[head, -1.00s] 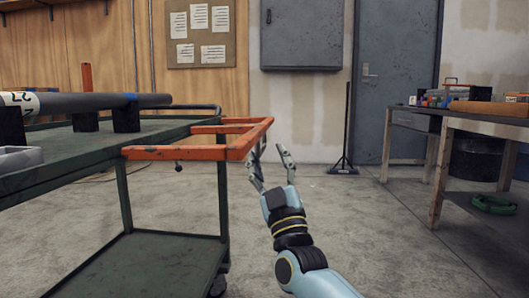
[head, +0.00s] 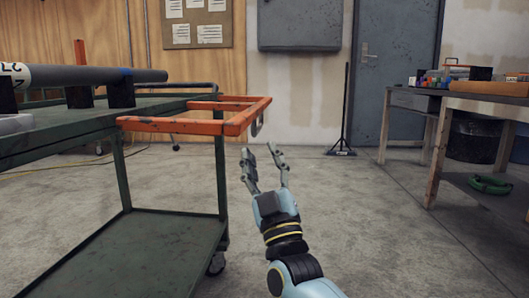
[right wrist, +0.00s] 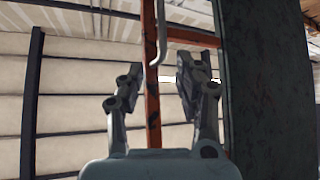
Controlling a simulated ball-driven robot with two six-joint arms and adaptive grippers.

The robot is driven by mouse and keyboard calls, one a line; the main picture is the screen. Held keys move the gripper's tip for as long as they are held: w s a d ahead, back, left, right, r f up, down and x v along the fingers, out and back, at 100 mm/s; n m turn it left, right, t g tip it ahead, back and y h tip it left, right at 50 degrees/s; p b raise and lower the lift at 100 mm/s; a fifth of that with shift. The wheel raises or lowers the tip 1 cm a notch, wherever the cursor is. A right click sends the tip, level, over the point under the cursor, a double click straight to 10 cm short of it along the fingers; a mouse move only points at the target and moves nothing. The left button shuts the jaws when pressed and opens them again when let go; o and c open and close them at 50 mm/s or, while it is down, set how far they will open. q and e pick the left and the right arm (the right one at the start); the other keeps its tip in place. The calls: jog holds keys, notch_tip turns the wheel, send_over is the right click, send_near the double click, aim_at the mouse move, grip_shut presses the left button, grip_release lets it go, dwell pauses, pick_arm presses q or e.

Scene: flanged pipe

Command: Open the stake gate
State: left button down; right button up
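The orange stake gate (head: 175,125) is a flat frame standing out from the near end of the green cart (head: 120,200). A small grey loop or handle (head: 258,123) hangs at its right side. My right gripper (head: 262,150) points up, just below that loop and apart from it in the head view; its fingers are open and empty. In the right wrist view, an orange bar (right wrist: 152,100) runs up the picture behind the open fingers (right wrist: 160,78). A bent light grey piece (right wrist: 158,42) comes down between and above the fingertips. My left gripper is not in view.
A grey pipe (head: 90,75) lies on black supports on the cart top. A workbench (head: 480,105) with tools stands at the right, and a thin black stand (head: 343,120) is at the back. The floor between cart and bench is clear.

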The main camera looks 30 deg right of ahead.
jog(key=s+a+f+b, duration=0.1)
jog(key=s+a+f, duration=0.2)
jog(key=f, duration=0.1)
jog(key=shift+s+a+f+b, duration=0.15)
jog(key=shift+s+f+b, duration=0.1)
jog(key=shift+f+b, duration=0.1)
dwell(0.5)
